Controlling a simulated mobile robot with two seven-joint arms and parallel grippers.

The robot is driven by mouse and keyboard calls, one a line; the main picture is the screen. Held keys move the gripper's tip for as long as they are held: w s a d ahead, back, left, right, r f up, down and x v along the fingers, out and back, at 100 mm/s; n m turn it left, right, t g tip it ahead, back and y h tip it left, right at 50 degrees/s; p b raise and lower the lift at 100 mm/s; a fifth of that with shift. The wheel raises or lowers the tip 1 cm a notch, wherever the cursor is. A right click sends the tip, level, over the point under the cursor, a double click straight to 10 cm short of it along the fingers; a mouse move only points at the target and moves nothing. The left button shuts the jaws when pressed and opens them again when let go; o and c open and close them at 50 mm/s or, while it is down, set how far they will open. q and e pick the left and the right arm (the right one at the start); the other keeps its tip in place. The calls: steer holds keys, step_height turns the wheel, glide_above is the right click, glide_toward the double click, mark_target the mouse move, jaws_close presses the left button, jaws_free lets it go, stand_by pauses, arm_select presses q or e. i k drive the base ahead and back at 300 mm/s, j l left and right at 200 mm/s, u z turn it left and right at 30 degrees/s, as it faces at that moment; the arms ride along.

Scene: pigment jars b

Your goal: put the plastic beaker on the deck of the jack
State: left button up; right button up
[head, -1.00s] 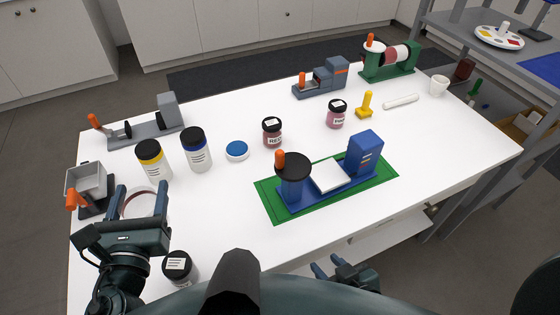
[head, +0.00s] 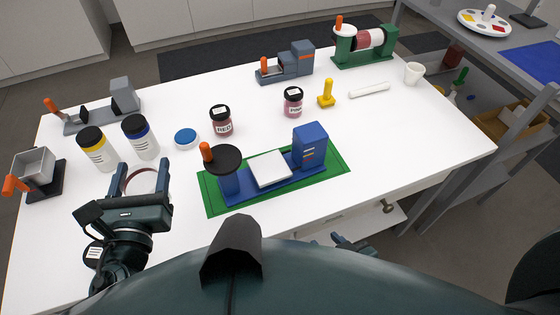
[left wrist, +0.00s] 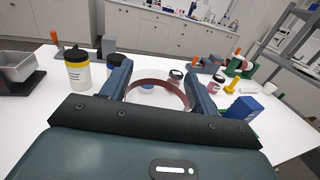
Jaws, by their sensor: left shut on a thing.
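My left gripper (head: 141,184) is shut on the plastic beaker (head: 141,171), which shows as a see-through ring with a reddish-brown rim. In the left wrist view the beaker's rim (left wrist: 157,82) spans the space between the two fingers. Its lower part is hard to make out. The jack (head: 231,184) is blue, with a black wheel and orange knob, and stands on a green mat to the right of the gripper. Its flat white deck (head: 270,168) is bare. My right gripper (head: 350,243) barely shows at the bottom edge, mostly hidden by my body.
A yellow-banded jar (head: 98,150) and a blue-banded jar (head: 141,138) stand just behind the held beaker. A blue lid (head: 186,138), a red jar (head: 221,121) and a pink jar (head: 293,102) lie farther right. A grey tray device (head: 37,174) is at left. White table between beaker and mat is clear.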

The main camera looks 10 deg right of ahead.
mark_target(266, 169)
steer(key=l, duration=0.85)
steer(key=i+l, duration=0.1)
steer(key=l, duration=0.75)
